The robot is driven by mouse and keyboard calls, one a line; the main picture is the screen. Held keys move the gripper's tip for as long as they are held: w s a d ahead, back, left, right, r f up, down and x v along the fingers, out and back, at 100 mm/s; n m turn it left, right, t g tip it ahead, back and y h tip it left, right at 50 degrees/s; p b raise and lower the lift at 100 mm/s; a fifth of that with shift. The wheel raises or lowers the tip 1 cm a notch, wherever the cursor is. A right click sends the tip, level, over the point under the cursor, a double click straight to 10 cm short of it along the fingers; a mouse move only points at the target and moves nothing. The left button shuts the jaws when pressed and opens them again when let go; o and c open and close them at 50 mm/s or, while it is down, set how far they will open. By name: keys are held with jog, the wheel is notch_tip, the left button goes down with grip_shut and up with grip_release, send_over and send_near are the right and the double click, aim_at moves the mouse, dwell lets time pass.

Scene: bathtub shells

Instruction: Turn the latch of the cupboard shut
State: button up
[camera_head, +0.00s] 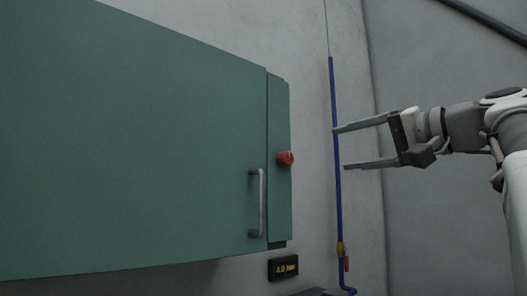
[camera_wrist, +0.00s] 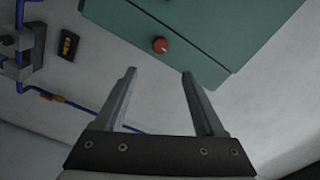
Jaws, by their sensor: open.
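The green cupboard (camera_head: 140,150) hangs on the wall at the left in the head view, its door appearing closed. A red round knob (camera_head: 286,158), which looks like the latch, sits on the narrow strip right of the door. The knob also shows in the wrist view (camera_wrist: 160,45), beyond my fingertips. A grey bar handle (camera_head: 262,203) is on the door, left of and below the knob. My gripper (camera_head: 339,148) is open and empty, to the right of the knob and apart from it. It also shows in the wrist view (camera_wrist: 160,72). The knob's turn position is too small to tell.
A blue pipe (camera_head: 337,200) with a brass fitting (camera_head: 340,249) runs down the wall near my fingers in the head view. A small dark display (camera_head: 283,267) with orange characters is below the cupboard. Bare wall lies between cupboard and pipe.

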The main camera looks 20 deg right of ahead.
jog(key=v, duration=0.2)
jog(key=shift+s+d, duration=0.1)
jog(key=shift+s, duration=0.2)
